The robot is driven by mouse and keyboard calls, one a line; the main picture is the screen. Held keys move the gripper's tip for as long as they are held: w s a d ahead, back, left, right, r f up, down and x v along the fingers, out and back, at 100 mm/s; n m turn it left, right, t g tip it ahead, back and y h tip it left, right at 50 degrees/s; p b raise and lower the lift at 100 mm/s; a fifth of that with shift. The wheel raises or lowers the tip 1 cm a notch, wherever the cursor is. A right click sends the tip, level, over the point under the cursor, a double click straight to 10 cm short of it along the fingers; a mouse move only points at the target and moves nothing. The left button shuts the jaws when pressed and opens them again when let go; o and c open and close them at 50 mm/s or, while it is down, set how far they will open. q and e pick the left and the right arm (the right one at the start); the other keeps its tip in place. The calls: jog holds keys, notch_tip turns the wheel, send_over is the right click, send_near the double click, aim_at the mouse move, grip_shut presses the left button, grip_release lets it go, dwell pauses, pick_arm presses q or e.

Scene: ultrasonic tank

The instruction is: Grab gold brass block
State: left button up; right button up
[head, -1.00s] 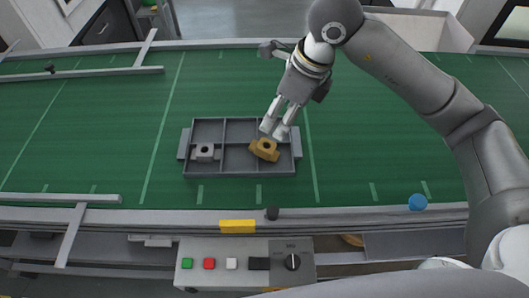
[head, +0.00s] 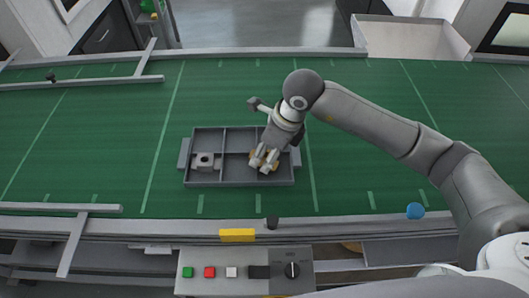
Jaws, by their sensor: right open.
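The gold brass block (head: 275,156) lies in the right part of a grey divided tray (head: 216,182) on the green conveyor. It is mostly hidden behind my right gripper's fingers. My right gripper (head: 264,162) points down into the tray, its open fingers at the block. I cannot tell whether they touch it. A grey block (head: 204,161) with a dark hole sits in the left part of the tray. My left gripper is not in view.
The green belt (head: 100,150) is clear around the tray. Grey rails (head: 80,79) lie over it at the left. A control panel (head: 243,270) with coloured buttons stands in front, below a yellow block (head: 237,235) on the front rail. An open white box (head: 410,38) stands behind the belt.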

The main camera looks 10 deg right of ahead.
jog(key=shift+w+a+f, duration=0.15)
jog(key=shift+f, duration=0.5)
jog(key=c, duration=1.4)
jog(key=shift+r, duration=0.1)
grip_shut()
